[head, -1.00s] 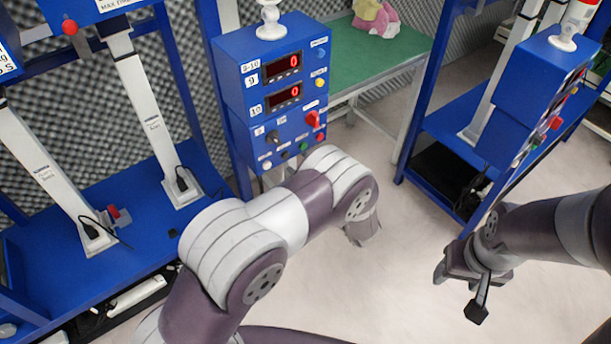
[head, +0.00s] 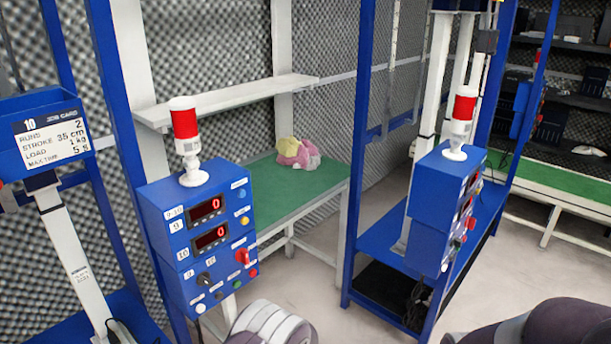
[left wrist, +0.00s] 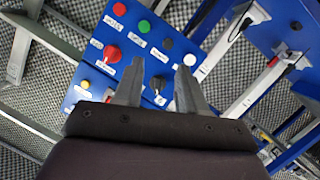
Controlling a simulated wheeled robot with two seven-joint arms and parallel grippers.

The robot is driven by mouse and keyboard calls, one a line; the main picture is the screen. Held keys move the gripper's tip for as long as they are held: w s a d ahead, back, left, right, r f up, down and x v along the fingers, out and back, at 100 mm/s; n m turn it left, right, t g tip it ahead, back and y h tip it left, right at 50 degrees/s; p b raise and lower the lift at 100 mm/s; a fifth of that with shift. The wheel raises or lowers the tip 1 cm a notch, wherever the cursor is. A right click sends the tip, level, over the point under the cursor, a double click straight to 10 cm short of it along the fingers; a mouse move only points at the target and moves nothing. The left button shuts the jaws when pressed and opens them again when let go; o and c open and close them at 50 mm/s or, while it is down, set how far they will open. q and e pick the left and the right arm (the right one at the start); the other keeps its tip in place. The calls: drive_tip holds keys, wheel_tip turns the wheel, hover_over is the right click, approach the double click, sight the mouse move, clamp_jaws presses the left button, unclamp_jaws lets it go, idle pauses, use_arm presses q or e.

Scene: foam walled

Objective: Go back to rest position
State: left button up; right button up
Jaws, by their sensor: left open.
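My left gripper (left wrist: 156,92) shows in the left wrist view with its two grey fingers apart and nothing between them. Beyond the fingers is the blue control box (left wrist: 140,50) with its red knob, dark knob and several coloured buttons. I cannot tell how close the fingertips are to the panel. In the head view the same kind of box (head: 205,255) stands at the left with two red displays reading 0. Only a grey and white part of my left arm shows at the bottom edge there. My right arm shows at the lower right, but its gripper is out of view.
A second blue control box (head: 440,220) stands on a blue rack at the right. A green table (head: 290,190) holds a pink and yellow plush toy (head: 298,153). A job card (head: 50,135) hangs at the left. Pale floor (head: 320,300) lies clear between the racks.

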use_arm(q)
drive_tip(key=s+d+f+m+g+h+p, duration=0.2)
drive_tip(key=s+d+m+g+h, duration=0.25)
drive_tip(key=d+m+h, duration=0.4)
drive_tip(key=s+a+r+m+g+h+p, duration=0.1)
drive_tip(key=s+a+r+m+g+h, duration=0.2)
drive_tip(key=s, duration=0.5)
drive_tip(key=s+a+r+m+g+y+p, duration=0.1)
drive_tip(key=s+a+r, duration=0.4)
drive_tip(key=r, duration=0.3)
drive_tip(key=s+a+r+g+y+p, duration=0.1)
drive_tip(key=s+a+r+p, duration=0.1)
drive_tip(key=s+a+r, duration=0.2)
drive_tip(key=s+r, duration=0.3)
drive_tip(key=r, duration=0.1)
drive_tip(key=shift+s+a+m, duration=0.25)
drive_tip(key=shift+a+m, duration=0.1)
